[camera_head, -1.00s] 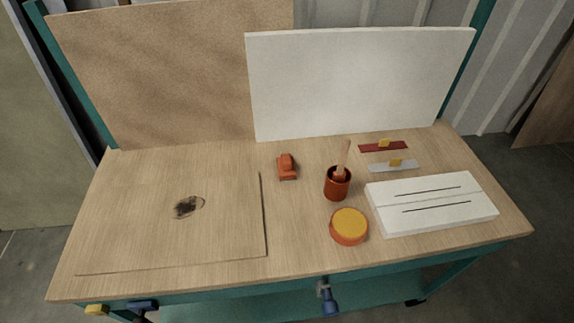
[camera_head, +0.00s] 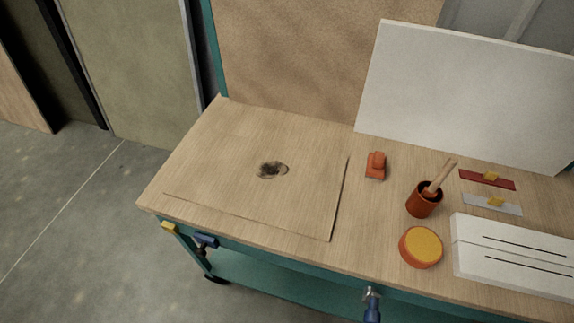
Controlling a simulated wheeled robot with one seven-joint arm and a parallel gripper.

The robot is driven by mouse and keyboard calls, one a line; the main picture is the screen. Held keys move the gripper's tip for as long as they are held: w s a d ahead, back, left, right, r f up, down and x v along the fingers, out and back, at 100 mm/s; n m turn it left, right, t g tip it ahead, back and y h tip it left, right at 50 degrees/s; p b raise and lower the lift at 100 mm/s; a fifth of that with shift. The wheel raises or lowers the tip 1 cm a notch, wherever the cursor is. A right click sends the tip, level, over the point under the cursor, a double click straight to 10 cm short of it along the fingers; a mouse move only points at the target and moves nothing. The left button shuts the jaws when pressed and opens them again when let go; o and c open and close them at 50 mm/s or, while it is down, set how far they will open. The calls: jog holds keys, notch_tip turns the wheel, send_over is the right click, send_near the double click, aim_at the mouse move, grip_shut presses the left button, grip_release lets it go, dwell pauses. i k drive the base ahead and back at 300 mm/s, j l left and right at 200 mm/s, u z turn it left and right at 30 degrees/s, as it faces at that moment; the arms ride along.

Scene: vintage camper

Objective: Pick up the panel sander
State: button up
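A small orange-red block-shaped tool (camera_head: 376,165), which looks like the panel sander, rests on the wooden workbench (camera_head: 200,150). It sits just right of a thin wooden panel (camera_head: 300,190) that lies flat on the bench and has a dark, rough-edged spot (camera_head: 272,169). Nothing touches the tool and nothing covers it. My gripper is not in view.
Right of the tool stand a red cup (camera_head: 422,203) holding a wooden-handled item, a round orange-yellow tin (camera_head: 421,247), red (camera_head: 487,180) and grey (camera_head: 490,205) strips, and a white slotted block (camera_head: 515,255). A white board (camera_head: 460,90) leans behind. Floor (camera_head: 80,230) is open at left.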

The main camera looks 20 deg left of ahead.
aim_at(375, 167)
jog(key=j+u, duration=0.2)
jog(key=u, duration=0.15)
jog(key=i+j+u, duration=0.1)
jog(key=u, duration=0.25)
jog(key=i+j+u, duration=0.1)
jog(key=u, duration=0.25)
jog(key=j, duration=0.15)
